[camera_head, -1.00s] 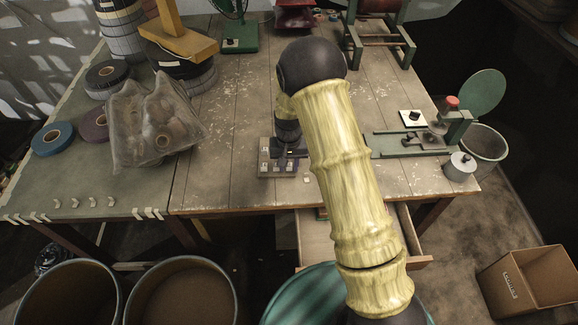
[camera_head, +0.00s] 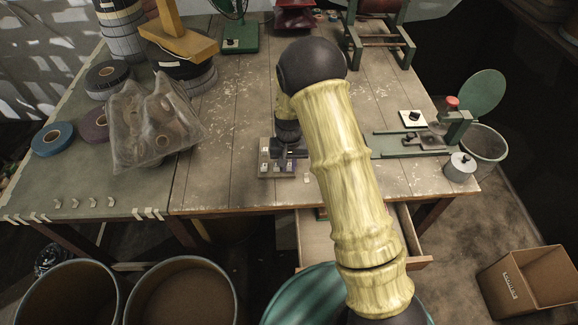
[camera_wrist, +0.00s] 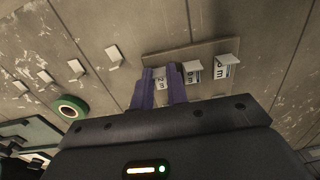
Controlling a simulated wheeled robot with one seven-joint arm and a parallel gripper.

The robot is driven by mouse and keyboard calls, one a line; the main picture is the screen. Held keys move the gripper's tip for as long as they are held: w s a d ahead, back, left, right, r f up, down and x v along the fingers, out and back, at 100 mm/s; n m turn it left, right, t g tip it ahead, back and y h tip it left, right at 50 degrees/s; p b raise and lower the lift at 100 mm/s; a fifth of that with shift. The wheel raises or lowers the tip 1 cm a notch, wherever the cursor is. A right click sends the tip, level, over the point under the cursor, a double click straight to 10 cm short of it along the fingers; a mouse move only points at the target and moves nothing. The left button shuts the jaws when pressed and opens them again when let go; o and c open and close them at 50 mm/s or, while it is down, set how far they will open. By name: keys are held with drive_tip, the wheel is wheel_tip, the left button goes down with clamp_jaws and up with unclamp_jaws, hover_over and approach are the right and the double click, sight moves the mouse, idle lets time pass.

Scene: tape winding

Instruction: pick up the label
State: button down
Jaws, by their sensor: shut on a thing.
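My gripper (camera_wrist: 160,76) has two purple fingers and is shut on a small white label (camera_wrist: 161,84) with dark print. The label is between the fingers and partly covered by them. Behind it is a flat board (camera_wrist: 205,55) with two more printed label stacks, one in the middle (camera_wrist: 193,72) and one at the right (camera_wrist: 226,68). I cannot tell whether the held label is clear of the board. In the head view, my gripper (camera_head: 285,155) is over this board (camera_head: 277,172) on the table, and the held label is hard to make out.
A clear bag (camera_head: 155,125) and tape rolls (camera_head: 53,138) are on the left of the table. A green-armed device (camera_head: 425,140) stands on the right. Several loose white tabs (camera_wrist: 76,68) and a green tape roll (camera_wrist: 70,107) lie beside the board. A drawer (camera_head: 316,240) is open below.

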sight(289, 167)
drive_tip(key=shift+r, duration=0.15)
wheel_tip(289, 167, up, 10)
drive_tip(key=shift+b, duration=0.35)
drive_tip(key=shift+r+p, duration=1.65)
idle(0.3)
drive_tip(key=shift+w, duration=0.1)
idle(0.3)
